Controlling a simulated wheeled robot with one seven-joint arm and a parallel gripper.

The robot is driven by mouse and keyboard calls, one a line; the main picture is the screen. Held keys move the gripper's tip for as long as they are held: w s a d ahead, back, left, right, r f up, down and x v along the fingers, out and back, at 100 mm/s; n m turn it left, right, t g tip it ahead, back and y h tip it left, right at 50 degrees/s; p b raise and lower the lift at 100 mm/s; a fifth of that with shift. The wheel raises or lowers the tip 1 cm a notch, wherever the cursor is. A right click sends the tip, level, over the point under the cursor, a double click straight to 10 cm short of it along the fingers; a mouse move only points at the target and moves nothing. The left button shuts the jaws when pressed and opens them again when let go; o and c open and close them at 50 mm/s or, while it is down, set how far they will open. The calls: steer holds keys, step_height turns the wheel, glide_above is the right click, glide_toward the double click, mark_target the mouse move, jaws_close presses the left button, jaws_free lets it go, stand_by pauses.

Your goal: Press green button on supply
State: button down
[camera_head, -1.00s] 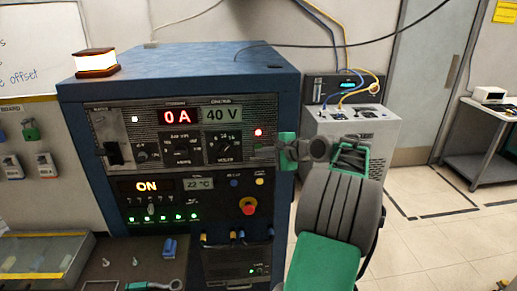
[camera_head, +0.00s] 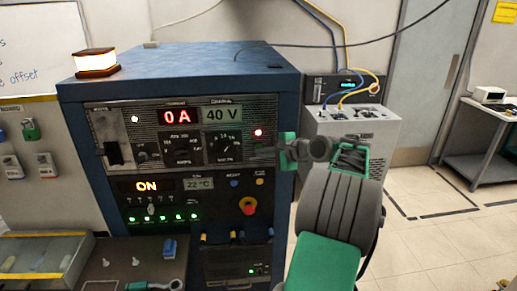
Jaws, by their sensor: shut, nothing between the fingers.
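The power supply (camera_head: 85,130) is a blue cabinet with a dark front panel, showing 0 A, 40 V and a lit ON. A row of small green lights (camera_head: 163,217) glows on its lower left panel. A red light (camera_head: 258,132) is lit at the upper right. My gripper (camera_head: 270,152), with green and grey parts, is shut and empty at the right edge of the upper panel, just below the red light. I cannot tell whether it touches the panel. No green button can be made out clearly; the spot behind my gripper is hidden.
A red mushroom button (camera_head: 248,206) sticks out below my gripper. An amber lamp (camera_head: 96,63) stands on the cabinet. A bench (camera_head: 125,250) with small parts is at the lower left. A grey unit with cables (camera_head: 345,125) stands behind right. Floor at right is open.

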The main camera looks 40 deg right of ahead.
steer(key=shift+w+d+p, duration=0.25)
steer(key=shift+w+p, duration=0.1)
steer(key=shift+p, duration=0.35)
steer(key=shift+w+d+p, duration=0.2)
steer(key=shift+w+p, duration=0.15)
steer(key=shift+p, duration=0.1)
stand_by(0.5)
steer(key=shift+s+a, duration=0.4)
steer(key=shift+s, duration=0.3)
steer(key=s+a, duration=0.1)
steer(key=s, duration=0.1)
steer(key=s+a, duration=0.2)
stand_by(0.5)
